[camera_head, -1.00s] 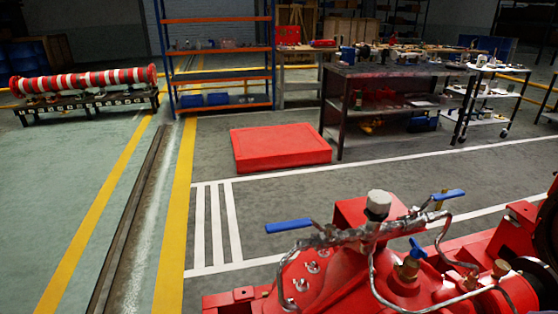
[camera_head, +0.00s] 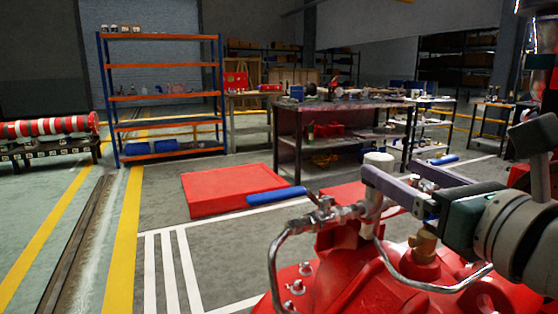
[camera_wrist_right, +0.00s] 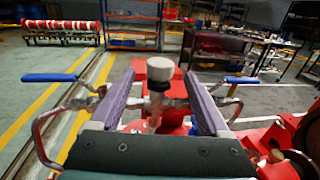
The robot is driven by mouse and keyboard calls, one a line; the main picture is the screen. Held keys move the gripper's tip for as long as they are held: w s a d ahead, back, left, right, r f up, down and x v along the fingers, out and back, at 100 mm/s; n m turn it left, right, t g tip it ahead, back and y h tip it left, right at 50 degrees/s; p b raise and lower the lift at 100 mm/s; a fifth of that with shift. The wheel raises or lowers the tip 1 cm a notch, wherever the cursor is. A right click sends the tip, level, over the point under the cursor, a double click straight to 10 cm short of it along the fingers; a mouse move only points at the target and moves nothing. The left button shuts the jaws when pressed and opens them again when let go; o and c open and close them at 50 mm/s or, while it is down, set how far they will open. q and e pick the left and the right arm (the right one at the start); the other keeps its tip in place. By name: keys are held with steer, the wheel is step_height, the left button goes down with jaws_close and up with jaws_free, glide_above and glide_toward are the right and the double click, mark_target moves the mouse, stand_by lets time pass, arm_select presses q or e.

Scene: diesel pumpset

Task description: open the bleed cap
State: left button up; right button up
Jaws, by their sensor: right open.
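The bleed cap, which I take to be the pale grey cylinder (camera_head: 379,160), stands upright on top of the red pump's pipework. In the right wrist view the cap (camera_wrist_right: 160,68) appears midway between the two fingers, near their tips, with a gap on each side. My right gripper (camera_head: 391,169) comes in from the right with its purple-grey fingers apart, reaching toward the cap. It is open and holds nothing; I cannot tell whether the cap is fully between the fingers in depth. My left gripper is not in view.
A blue-handled valve (camera_head: 277,197) sticks out left of the cap, and another blue handle (camera_head: 444,160) lies to its right. Curved metal hoses (camera_head: 275,262) run around the red pump body (camera_head: 330,285). A red platform (camera_head: 235,188) and a workbench (camera_head: 340,108) stand behind.

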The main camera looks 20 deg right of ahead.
mark_target(366, 155)
steer(key=w, duration=0.8)
steer(key=shift+w+d, duration=0.15)
steer(key=shift+d, duration=0.15)
jaws_close()
